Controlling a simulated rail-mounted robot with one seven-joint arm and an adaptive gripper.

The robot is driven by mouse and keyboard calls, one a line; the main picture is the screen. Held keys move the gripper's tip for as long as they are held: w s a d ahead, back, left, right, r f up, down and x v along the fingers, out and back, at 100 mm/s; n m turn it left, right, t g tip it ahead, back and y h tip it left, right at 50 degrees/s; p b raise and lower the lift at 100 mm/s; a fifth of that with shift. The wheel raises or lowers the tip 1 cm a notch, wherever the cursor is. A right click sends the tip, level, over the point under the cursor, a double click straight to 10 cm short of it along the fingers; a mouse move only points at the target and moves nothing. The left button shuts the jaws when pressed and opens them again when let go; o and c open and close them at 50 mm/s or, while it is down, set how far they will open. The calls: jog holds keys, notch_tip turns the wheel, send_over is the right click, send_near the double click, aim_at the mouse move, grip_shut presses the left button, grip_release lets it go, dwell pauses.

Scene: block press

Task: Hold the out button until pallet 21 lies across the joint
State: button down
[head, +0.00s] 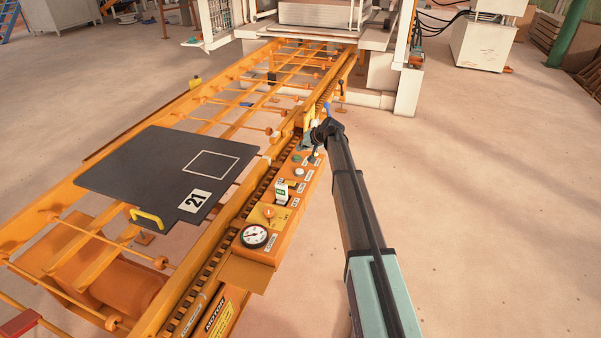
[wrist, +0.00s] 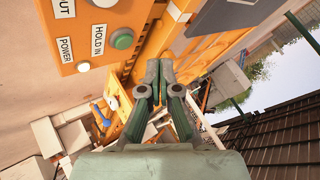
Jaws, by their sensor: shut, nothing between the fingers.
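Pallet 21 (head: 140,170), a flat dark plate with a white outlined square and a yellow handle, lies on the orange roller track (head: 235,108) towards its near end. The orange control panel (head: 262,243) runs along the track's right side. A pale button (wrist: 97,3) beside the OUT label (wrist: 63,8) is cut off at the wrist view's top edge. A green button (wrist: 122,39) sits beside the HOLD IN label (wrist: 97,41). My gripper (wrist: 158,66) is shut and empty, at the panel's far end and apart from both buttons. I cannot clearly make out the joint.
A round gauge (head: 254,235) stands at the panel's near end. The white press (head: 320,14) stands at the track's far end. The floor (head: 480,200) to the right is clear.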

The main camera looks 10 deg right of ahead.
jog(key=shift+f, duration=0.15)
jog(key=b, duration=0.2)
send_over(301, 171)
notch_tip(301, 171, down, 7)
jog(key=shift+f, duration=0.1)
jog(key=shift+f+b, duration=0.5)
jog(key=shift+f, duration=0.15)
dwell(1.2)
jog(key=shift+f+b, duration=0.4)
jog(key=shift+f, duration=0.05)
